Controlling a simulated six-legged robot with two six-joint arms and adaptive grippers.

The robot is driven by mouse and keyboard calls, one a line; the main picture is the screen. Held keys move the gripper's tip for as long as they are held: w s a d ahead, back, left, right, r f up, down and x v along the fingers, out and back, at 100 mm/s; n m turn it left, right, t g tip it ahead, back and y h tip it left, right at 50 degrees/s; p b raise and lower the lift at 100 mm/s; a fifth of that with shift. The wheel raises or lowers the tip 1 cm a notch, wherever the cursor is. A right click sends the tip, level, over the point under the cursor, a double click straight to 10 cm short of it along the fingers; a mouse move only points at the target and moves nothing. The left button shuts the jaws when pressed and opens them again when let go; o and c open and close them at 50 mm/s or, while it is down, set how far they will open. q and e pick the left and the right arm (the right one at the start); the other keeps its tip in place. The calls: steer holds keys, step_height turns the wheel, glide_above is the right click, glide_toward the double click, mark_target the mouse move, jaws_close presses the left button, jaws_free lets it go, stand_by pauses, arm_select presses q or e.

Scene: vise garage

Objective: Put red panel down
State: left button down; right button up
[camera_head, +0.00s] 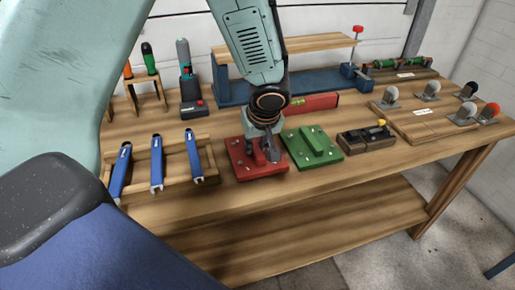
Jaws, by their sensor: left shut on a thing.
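The red panel (246,172) is a flat square plate with small bolts near its corners. It lies low at the front of the wooden workbench, just left of the green panel (301,159). My left gripper (268,157) points down over the red panel and is shut on it near its middle. The gripper and wrist hide the panel's back and centre. I cannot tell whether the panel's underside touches the bench top. My right gripper is not in view.
A wooden rack with blue-handled tools (156,165) stands left. A red level (314,102) lies behind the panels, before the blue vise (233,93). A small block with a yellow knob (367,138) sits right of the green panel. The bench's front edge (290,193) is close.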

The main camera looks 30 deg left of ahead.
arm_select(q)
steer(key=shift+w+f, duration=0.15)
steer(key=shift+f, duration=0.5)
steer(key=shift+r, duration=0.1)
steer(key=shift+d+r, duration=0.1)
steer(key=c, duration=1.7)
jaws_free()
steer(key=shift+f+b, duration=0.25)
steer(key=shift+b, duration=0.05)
steer(key=o, duration=0.5)
steer(key=shift+r, duration=0.1)
